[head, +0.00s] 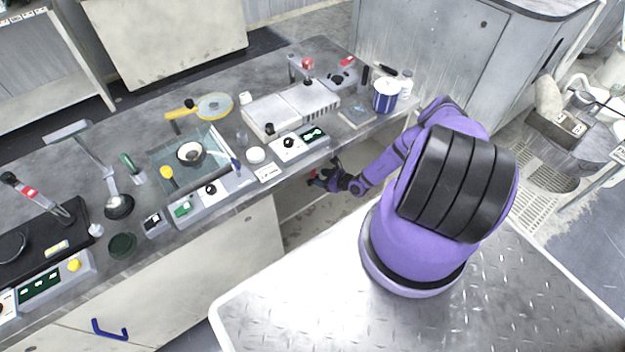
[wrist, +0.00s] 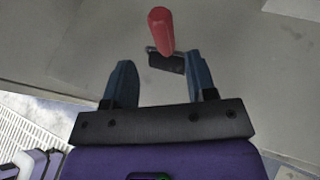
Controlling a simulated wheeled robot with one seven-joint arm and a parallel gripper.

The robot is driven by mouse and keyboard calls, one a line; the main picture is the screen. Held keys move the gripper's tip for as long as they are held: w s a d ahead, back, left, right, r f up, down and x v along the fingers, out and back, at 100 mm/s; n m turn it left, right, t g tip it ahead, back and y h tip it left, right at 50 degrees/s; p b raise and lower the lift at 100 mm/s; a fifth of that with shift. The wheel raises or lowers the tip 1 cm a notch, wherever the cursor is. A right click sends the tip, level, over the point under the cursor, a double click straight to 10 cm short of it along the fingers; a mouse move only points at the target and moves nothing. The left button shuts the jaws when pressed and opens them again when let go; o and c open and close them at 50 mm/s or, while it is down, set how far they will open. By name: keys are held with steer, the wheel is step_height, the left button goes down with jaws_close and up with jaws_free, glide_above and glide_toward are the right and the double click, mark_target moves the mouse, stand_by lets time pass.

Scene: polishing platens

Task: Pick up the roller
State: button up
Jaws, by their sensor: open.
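The roller (wrist: 160,32) has a red handle that points up toward the wrist camera and a dark head (wrist: 166,62) below it. It is on a grey surface, and its handle is a little beyond the fingertips, roughly centred between them. My gripper (wrist: 161,72) is open, with a blue-grey finger on each side and nothing held. In the head view my gripper (head: 328,178) is low in front of the counter, at an opening under it. A small red bit beside it looks like the roller handle (head: 313,177); the rest of the roller is hidden there.
The counter (head: 225,200) edge is above and close to my gripper. On it stand a white control unit (head: 292,142), a blue-and-white tub (head: 385,96) and several tools. The opening's pale floor (head: 305,222) is clear in front. A grey cabinet (head: 430,50) stands behind my arm.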

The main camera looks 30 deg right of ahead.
mark_target(313, 174)
steer(key=shift+w+d+x, duration=0.1)
steer(key=shift+d+x, duration=0.05)
steer(key=shift+x, duration=1.2)
steer(key=shift+w+d+x, duration=0.1)
steer(key=shift+d+x, duration=0.05)
steer(key=shift+x, duration=1.15)
steer(key=shift+r, duration=0.15)
jaws_close()
